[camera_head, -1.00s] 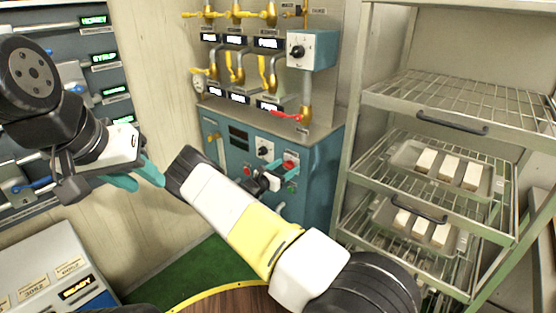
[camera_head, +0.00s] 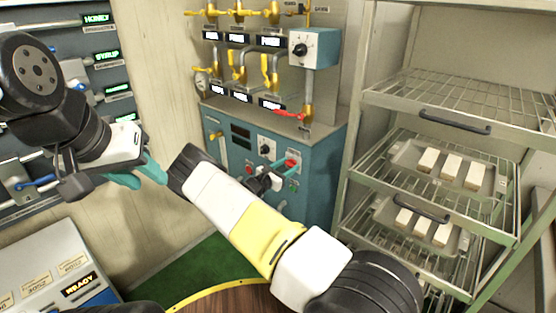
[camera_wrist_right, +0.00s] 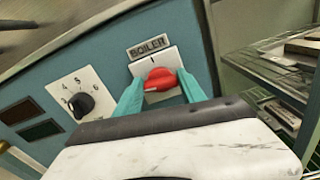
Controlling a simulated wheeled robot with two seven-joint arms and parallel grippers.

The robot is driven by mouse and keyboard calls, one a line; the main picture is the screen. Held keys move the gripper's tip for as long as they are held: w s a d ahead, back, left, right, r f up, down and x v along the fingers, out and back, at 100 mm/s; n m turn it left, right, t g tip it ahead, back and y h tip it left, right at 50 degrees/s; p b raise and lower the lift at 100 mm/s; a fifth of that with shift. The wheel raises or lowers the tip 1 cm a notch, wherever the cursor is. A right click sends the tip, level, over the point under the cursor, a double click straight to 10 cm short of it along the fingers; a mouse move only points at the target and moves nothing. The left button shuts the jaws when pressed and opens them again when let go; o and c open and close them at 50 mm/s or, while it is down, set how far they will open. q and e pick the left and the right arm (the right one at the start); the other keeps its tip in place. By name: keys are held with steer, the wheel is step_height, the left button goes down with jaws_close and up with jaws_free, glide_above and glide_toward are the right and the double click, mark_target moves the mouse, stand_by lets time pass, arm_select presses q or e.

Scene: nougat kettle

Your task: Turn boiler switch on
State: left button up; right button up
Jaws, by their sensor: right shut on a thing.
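The boiler switch (camera_wrist_right: 160,80) is a red knob on a white plate under a "BOILER" label in the right wrist view. It also shows small and partly covered in the head view (camera_head: 291,163), on the front of the teal cabinet (camera_head: 318,180). My right gripper (camera_wrist_right: 158,92) has its teal fingers on both sides of the red knob and is shut on it. The knob's pointer is hard to make out. My left gripper (camera_head: 142,176) is at the left, away from the cabinet. Its teal fingers are seen from the side, so its opening is unclear.
A black dial (camera_wrist_right: 80,103) sits beside the boiler switch. Yellow valves and pipes (camera_head: 237,68) are above the cabinet. A wire rack with trays (camera_head: 440,165) stands close at the right. A control panel (camera_head: 105,55) is at the far left.

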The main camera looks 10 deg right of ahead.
steer(key=m, duration=0.4)
steer(key=shift+s, duration=0.1)
steer(key=m, duration=0.4)
steer(key=shift+d, duration=0.1)
steer(key=m, duration=0.4)
steer(key=shift+s+f, duration=0.1)
steer(key=shift+f, duration=0.05)
steer(key=shift+f+m, duration=0.1)
steer(key=shift+m, duration=2)
steer(key=o, duration=1.4)
steer(key=shift+c, duration=0.2)
